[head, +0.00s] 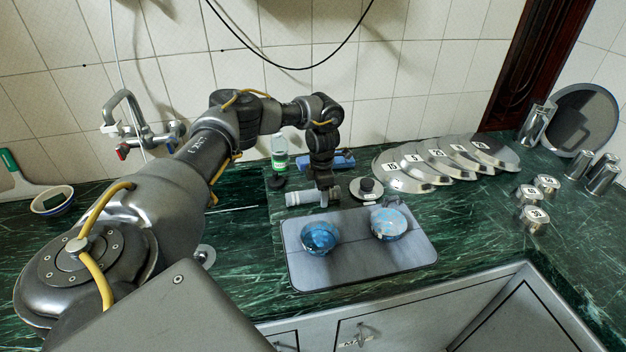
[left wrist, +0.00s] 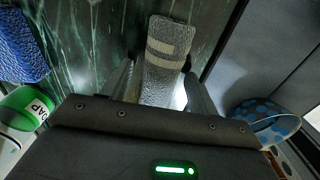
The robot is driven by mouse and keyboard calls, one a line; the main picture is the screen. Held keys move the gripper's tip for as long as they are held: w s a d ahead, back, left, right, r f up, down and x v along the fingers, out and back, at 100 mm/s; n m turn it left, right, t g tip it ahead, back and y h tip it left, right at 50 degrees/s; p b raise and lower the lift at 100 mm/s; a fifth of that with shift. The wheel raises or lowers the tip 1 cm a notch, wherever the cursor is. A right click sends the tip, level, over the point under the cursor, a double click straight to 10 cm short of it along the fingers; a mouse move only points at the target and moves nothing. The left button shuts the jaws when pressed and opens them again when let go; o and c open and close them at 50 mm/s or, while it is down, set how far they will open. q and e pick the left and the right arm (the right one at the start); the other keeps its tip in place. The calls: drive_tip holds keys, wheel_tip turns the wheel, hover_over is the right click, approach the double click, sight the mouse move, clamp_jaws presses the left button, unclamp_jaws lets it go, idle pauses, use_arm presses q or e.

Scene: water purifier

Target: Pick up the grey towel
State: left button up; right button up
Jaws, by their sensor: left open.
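The grey towel (head: 300,198) is a small roll lying on the green marble counter, behind the grey tray. In the left wrist view the towel (left wrist: 160,70) is grey with two paler bands and lies lengthwise between the fingers. My left gripper (head: 323,197) points down over the towel's right part. In the left wrist view its fingers (left wrist: 163,90) are spread on either side of the towel. Whether they touch it cannot be told. The gripper hides part of the towel. My right gripper is not in view.
The grey tray (head: 361,265) holds two blue bowls (head: 320,237) (head: 388,222) close in front. A green-labelled bottle (head: 279,153) and a blue item (head: 341,161) stand behind. A dark-topped round object (head: 367,191) is just right. Numbered metal discs (head: 402,180) lie farther right.

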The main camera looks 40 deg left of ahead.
use_arm(q)
drive_tip(key=shift+c, duration=0.2)
drive_tip(key=c, duration=1)
drive_tip(key=shift+c, duration=0.2)
drive_tip(key=shift+r, duration=0.15)
drive_tip(key=shift+r, duration=0.2)
wheel_tip(320, 180, up, 2)
drive_tip(key=shift+w+r, duration=0.1)
drive_tip(key=shift+r, duration=0.05)
drive_tip(key=s+d+r, duration=0.9)
drive_tip(key=s+r, duration=0.1)
drive_tip(key=s, duration=0.1)
